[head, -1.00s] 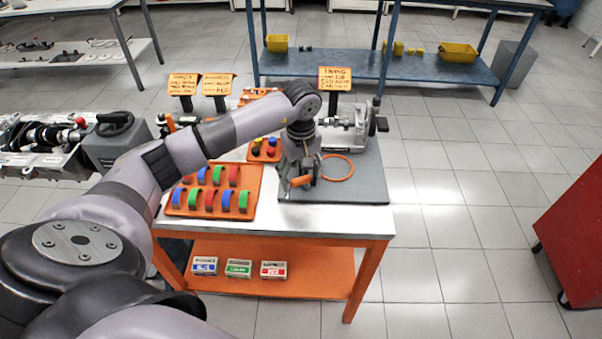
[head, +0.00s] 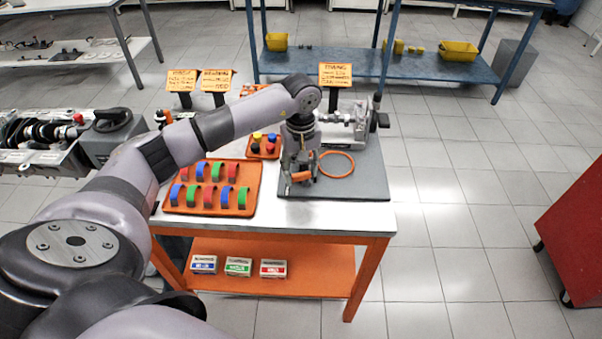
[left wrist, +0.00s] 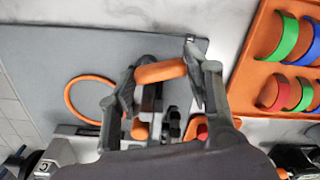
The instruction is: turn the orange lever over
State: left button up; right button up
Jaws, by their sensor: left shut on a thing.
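The orange lever (head: 301,176) shows as a short orange bar low at my left gripper (head: 300,168), over the grey mat (head: 350,190) on the table. In the left wrist view the orange lever (left wrist: 160,72) lies crosswise between the two fingers of my left gripper (left wrist: 161,78), one finger at each end. The gripper is shut on it. The lever's base and pivot are mostly hidden by the gripper. My right gripper is in neither view.
An orange ring (head: 337,164) lies on the mat just right of the gripper. A grey metal machine (head: 345,128) stands behind it. An orange tray (head: 246,206) of coloured arched pieces is to the left. The mat's front right is clear.

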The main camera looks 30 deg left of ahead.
pick_arm(q)
jog(key=m+b, duration=0.3)
jog(key=shift+w+a+f, duration=0.2)
jog(key=shift+w, duration=0.05)
jog(key=shift+r+m, duration=0.25)
jog(key=shift+m, duration=0.35)
jog(key=o, duration=1.1)
jog(key=shift+o, duration=0.2)
notch_tip(320, 180, up, 12)
